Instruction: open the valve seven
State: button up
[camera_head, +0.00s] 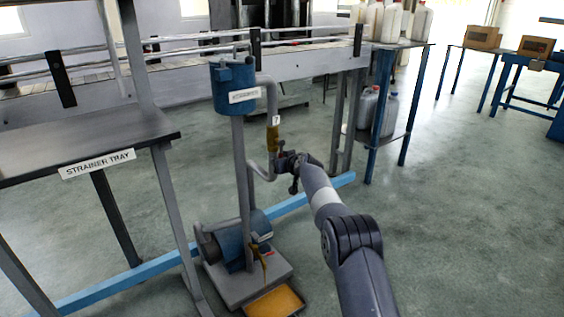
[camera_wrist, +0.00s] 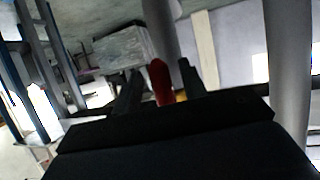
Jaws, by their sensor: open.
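Valve seven is a yellow body (camera_head: 273,138) on the grey pipe beside the blue strainer, with a small white "7" label (camera_head: 276,120) above it. My gripper (camera_head: 287,165) is right beside the valve, at its lower right. In the wrist view a red handle (camera_wrist: 160,80) stands between the two dark fingers of my gripper (camera_wrist: 160,85), with a bit of yellow (camera_wrist: 181,96) beside it. The fingers are apart, with a gap visible on the handle's right. Whether either finger touches the handle I cannot tell.
The blue strainer (camera_head: 233,87) and its pump (camera_head: 240,236) stand left of my arm, with a yellow tray (camera_head: 273,302) below. The strainer tray table (camera_head: 80,140) is at left. A shelf with white jugs (camera_head: 392,22) is behind. Floor at right is clear.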

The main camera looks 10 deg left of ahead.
jog(key=b+v, duration=0.3)
jog(key=v, duration=0.7)
jog(key=shift+s+d+r+b, duration=0.15)
jog(key=shift+s+d+b, duration=0.05)
jog(key=shift+s+b, duration=0.15)
dwell(1.2)
